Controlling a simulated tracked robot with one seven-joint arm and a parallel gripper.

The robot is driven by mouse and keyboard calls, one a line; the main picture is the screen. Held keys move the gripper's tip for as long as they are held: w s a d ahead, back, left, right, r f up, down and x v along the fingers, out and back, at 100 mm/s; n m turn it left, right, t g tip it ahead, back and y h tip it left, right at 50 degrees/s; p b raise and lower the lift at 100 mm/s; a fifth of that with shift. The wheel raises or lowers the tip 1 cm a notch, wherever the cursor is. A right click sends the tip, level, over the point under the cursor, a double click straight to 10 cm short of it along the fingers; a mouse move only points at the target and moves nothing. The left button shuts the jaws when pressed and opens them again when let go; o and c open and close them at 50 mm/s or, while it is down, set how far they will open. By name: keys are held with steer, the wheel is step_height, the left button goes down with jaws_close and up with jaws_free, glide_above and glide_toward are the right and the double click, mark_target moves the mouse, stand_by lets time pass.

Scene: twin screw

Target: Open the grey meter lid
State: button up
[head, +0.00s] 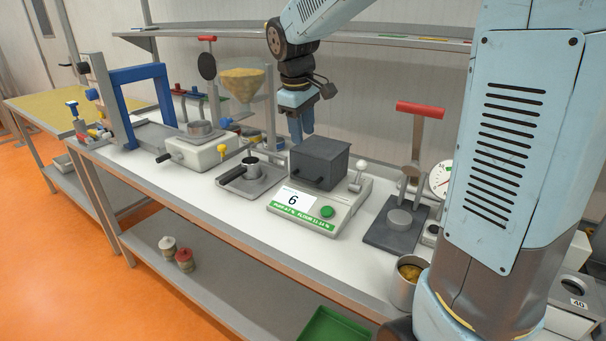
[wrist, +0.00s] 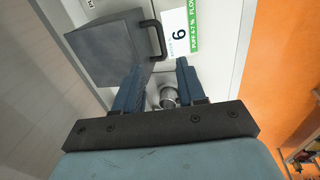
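The meter (head: 345,212) is a pale box with a display reading 6, a green button and a green label strip. Its dark grey lid (head: 319,160) sits shut on top, with a black bar handle (head: 306,181) on the front. The lid (wrist: 105,45) and handle (wrist: 155,40) also show in the wrist view, left of and above the fingertips. My gripper (head: 302,138) points down near the lid's back left corner in the head view. In the wrist view its fingers (wrist: 160,66) are apart with nothing held between them. It is not gripping the handle.
A metal cylinder on a tray (head: 240,183) stands left of the meter. A white knob lever (head: 358,178) rises at the meter's right. A grey press with a red handle (head: 420,108) stands further right. A metal cup (head: 402,285) is at the bench's front edge.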

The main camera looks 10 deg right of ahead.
steer(key=w, duration=0.1)
glide_toward(304, 179)
steer(key=f, duration=0.2)
steer(key=w+f, duration=0.1)
steer(key=f, duration=0.2)
steer(key=d+f, duration=0.1)
steer(key=f, duration=0.2)
steer(key=shift+w, duration=0.3)
jaws_close()
stand_by(0.6)
